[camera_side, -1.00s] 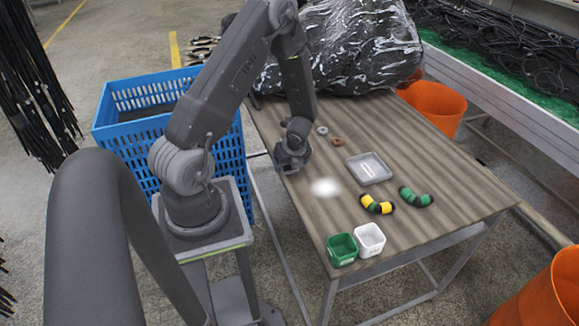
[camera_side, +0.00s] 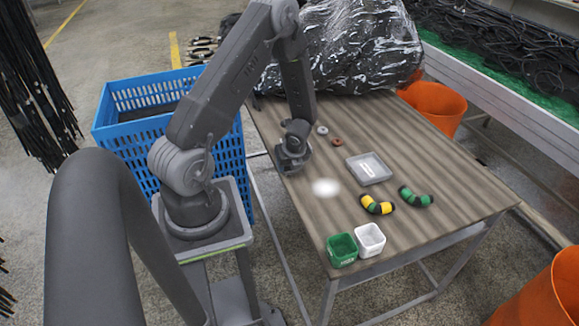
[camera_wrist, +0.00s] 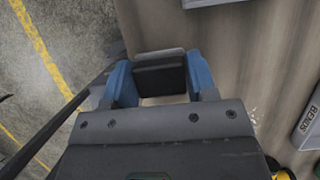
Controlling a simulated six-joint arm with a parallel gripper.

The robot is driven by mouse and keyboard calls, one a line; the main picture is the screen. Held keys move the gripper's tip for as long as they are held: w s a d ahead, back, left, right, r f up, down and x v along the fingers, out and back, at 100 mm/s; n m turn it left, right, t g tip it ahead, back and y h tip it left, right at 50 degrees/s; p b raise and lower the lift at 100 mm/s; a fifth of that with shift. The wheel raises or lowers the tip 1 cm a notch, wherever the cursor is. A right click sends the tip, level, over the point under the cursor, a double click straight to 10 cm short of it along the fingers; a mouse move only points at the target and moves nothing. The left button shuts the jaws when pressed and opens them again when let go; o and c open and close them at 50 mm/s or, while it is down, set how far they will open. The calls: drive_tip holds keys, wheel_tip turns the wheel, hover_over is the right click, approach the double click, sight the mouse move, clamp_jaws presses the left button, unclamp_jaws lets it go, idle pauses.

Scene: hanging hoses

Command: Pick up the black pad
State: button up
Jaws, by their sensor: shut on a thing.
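The black pad (camera_wrist: 160,79) is a small dark block between the two blue fingers of my gripper (camera_wrist: 161,80) in the wrist view. The fingers press on it from both sides. In the side view my gripper (camera_side: 291,166) is low at the table's left edge. The pad cannot be made out there. Whether the pad touches the table or hangs just above it is not clear.
On the table (camera_side: 400,130) are two small rings, a grey tray (camera_side: 369,168), two curved hose pieces (camera_side: 377,205), a green box (camera_side: 342,249) and a white box (camera_side: 370,239). A blue crate (camera_side: 150,95) stands behind my arm. A plastic-wrapped bundle (camera_side: 350,45) lies at the back.

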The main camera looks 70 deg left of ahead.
drive_tip(key=shift+r, duration=0.8)
wheel_tip(320, 180, up, 3)
drive_tip(key=shift+f, duration=0.15)
drive_tip(key=s+a+r, duration=0.4)
drive_tip(key=s+r, duration=0.2)
drive_tip(key=s, duration=0.5)
drive_tip(key=shift+r, duration=0.35)
